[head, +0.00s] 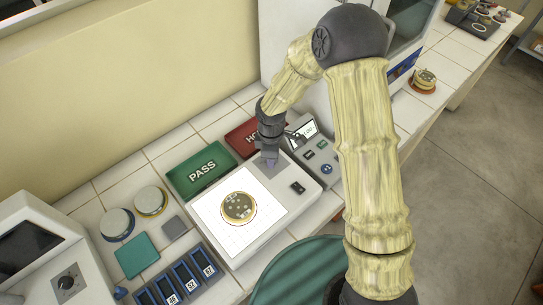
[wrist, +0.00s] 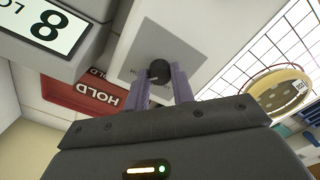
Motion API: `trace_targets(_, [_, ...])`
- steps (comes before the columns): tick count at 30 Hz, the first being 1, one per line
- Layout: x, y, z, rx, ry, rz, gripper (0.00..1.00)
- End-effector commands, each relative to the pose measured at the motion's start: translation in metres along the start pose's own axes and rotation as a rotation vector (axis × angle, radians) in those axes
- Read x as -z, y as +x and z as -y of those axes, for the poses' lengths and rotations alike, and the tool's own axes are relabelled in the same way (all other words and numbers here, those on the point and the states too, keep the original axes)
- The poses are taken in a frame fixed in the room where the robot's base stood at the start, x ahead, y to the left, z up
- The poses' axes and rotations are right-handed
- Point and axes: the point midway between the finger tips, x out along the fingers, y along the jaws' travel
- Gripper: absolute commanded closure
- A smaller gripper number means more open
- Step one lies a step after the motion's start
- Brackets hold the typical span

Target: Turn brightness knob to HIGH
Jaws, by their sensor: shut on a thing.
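The brightness knob (wrist: 159,72) is a small black round knob on a grey plate (wrist: 185,42). In the wrist view it sits between the tips of my gripper (wrist: 160,80), whose two purple fingers are shut on it from both sides. The lettering by the knob is too small and partly covered to read, so its setting cannot be told. In the head view my gripper (head: 269,158) points down at the plate at the back corner of the white light box (head: 245,250); the knob is hidden there.
A gold-rimmed dish (head: 238,208) lies on the lit panel. A black switch (head: 297,187) is on the box's right. Behind are a green PASS tray (head: 200,170) and a red HOLD tray (head: 243,134). A grey device (head: 322,160) with a small display stands close on the right.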

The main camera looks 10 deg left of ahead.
Motion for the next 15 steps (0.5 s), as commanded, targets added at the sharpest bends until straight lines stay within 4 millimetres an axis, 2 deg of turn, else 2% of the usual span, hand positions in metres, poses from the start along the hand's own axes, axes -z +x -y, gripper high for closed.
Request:
trace_targets(5, [0.0, -0.0007, -0.0003, -0.001, 0.001, 0.0, 0.98])
trace_targets(6, [0.0, -0.0007, -0.0003, -0.001, 0.001, 0.0, 0.7])
trace_targets(9, [-0.0001, -0.0006, -0.0003, -0.001, 0.001, 0.0, 0.54])
trace_targets(15, [0.0, -0.0002, -0.0002, 0.0, 0.0, 0.0, 0.54])
